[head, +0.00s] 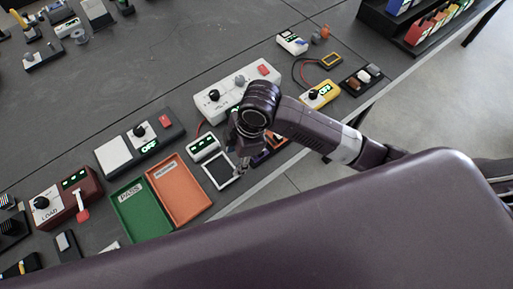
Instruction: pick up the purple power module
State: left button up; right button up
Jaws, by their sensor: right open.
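My right gripper (243,164) reaches in from the right and points down over the table, beside a white-framed dark pad (219,170). It is open, and its fingers are small and partly hidden by its own wrist. Just right of it, a dark piece with a purple tint (262,157) and an orange piece (276,140) lie close together, partly covered by my arm. I cannot tell the purple power module's full outline or whether a finger touches it. My left gripper is not in view.
A green tray (141,212) and an orange tray (178,190) lie left of the gripper. A white meter (203,146) and a white power box (236,93) stand behind it. A yellow multimeter (320,95) is to the right. The table's front edge is close.

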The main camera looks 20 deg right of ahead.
jog(key=w+d+n+h, duration=0.1)
jog(key=d, duration=0.1)
jog(key=w+d+r+n, duration=0.1)
jog(key=w+d, duration=0.1)
jog(key=w+d+r+n+g+h, duration=0.1)
jog(key=d, duration=0.2)
jog(key=shift+w+r+n+h, duration=0.15)
jog(key=shift+w+n+h, duration=0.05)
jog(key=shift+n+h, duration=0.1)
jog(key=shift+d, duration=0.25)
jog(key=f, duration=0.2)
jog(key=f+p, duration=0.1)
jog(key=f, duration=0.1)
jog(key=f+p, duration=0.1)
jog(key=f, duration=0.1)
jog(key=shift+s+d+f, duration=0.15)
jog(key=shift+d+f, duration=0.05)
jog(key=shift+d, duration=0.15)
jog(key=shift+f, duration=0.65)
grip_shut()
